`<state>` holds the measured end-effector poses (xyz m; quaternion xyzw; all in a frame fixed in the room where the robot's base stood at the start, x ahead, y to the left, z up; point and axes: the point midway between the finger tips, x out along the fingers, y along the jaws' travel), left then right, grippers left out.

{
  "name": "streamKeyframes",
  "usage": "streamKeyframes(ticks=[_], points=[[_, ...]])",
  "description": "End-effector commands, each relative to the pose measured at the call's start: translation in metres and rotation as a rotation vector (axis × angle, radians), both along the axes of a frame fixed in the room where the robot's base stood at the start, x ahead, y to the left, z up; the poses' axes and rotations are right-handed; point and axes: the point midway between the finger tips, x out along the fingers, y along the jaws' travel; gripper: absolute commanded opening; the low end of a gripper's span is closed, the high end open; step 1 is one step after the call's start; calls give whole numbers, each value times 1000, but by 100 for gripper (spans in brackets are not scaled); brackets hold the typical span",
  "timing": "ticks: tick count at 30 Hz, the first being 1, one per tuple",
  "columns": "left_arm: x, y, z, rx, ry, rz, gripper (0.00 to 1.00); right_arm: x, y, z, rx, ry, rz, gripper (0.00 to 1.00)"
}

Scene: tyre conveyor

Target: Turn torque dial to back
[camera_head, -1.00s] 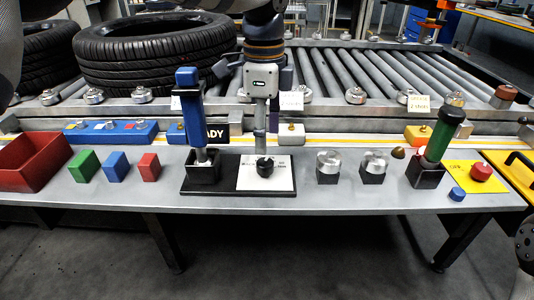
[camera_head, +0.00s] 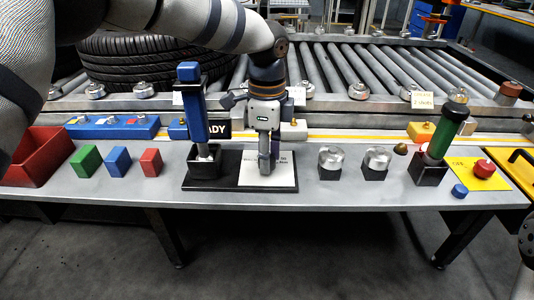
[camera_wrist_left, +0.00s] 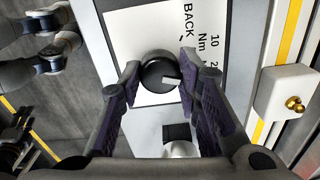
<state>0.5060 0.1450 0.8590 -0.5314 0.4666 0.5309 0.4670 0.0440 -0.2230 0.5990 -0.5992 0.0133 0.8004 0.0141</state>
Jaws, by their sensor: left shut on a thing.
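The torque dial (camera_wrist_left: 152,76) is a round black knob on a white card (camera_wrist_left: 127,35) printed BACK, 10 Nm and more, partly cut off. In the wrist view a light pointer mark on the knob faces the lower right, away from the word BACK. My left gripper (camera_wrist_left: 161,66) has its fingertips on both sides of the knob and is shut on it. In the head view my left gripper (camera_head: 266,168) points straight down at the card (camera_head: 287,172) and hides the dial. My right gripper is not in view.
A blue-handled tool (camera_head: 194,110) stands in a black holder left of the card. Two silver knobs (camera_head: 377,158) stand to the right, then a green-handled tool (camera_head: 446,130) and a red button (camera_head: 483,168). Coloured blocks (camera_head: 117,161) and a red bin (camera_head: 38,155) are at left.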

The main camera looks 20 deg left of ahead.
Motion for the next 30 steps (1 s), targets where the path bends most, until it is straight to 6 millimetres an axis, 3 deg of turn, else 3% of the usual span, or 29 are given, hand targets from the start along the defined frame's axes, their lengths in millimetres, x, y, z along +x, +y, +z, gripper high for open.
streamKeyframes(ticks=[11,30], points=[[0,0,2,2,-3,131,3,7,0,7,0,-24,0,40],[0,0,1,0,-3,723,3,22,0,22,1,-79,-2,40]])
